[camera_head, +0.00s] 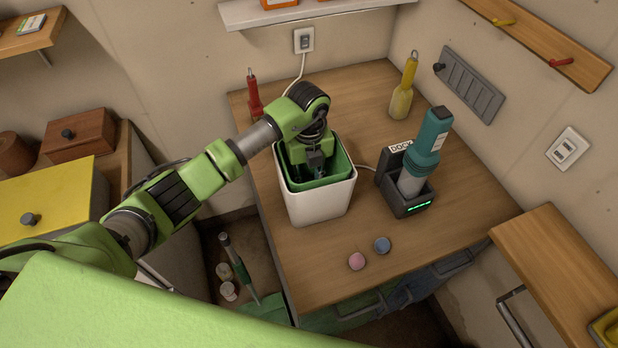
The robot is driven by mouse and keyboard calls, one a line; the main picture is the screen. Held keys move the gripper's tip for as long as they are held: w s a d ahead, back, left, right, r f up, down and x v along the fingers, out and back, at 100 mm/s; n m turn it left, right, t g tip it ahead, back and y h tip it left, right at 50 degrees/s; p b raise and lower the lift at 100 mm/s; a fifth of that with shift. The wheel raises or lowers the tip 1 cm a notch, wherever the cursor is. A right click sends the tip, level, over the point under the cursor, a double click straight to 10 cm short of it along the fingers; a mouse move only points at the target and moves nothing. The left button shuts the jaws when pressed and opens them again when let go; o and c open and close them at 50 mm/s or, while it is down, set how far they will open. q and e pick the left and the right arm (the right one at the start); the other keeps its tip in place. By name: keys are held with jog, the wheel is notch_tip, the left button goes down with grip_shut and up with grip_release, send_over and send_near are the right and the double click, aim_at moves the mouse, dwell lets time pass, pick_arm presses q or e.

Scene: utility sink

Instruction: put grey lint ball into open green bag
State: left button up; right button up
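A white bin (321,204) lined with an open green bag (340,165) stands on the wooden table. My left gripper (312,168) reaches down into the mouth of the bag. Its fingertips are partly hidden by the arm and the bag rim, and I cannot tell whether they are open or hold anything. No clearly grey lint ball shows; the inside of the bag is mostly hidden. A pink ball (357,261) and a blue ball (382,245) lie on the table in front of the bin. My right gripper is not in view.
A teal handheld vacuum (428,145) stands in a black dock (410,203) right of the bin. A yellow bottle (402,100) and a red tool (254,95) stand at the back. The table's front right is mostly clear. A wooden shelf (552,255) juts out at right.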

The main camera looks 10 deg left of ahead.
pick_arm(q)
jog(key=shift+f, duration=0.15)
jog(key=o, duration=0.7)
jog(key=shift+r, duration=0.2)
jog(key=shift+w+r, duration=0.1)
jog(key=shift+r, duration=0.15)
notch_tip(320, 180, up, 12)
jog(key=b, duration=0.3)
jog(key=shift+f+b, duration=0.25)
jog(key=shift+b, duration=0.1)
jog(key=shift+r, duration=0.1)
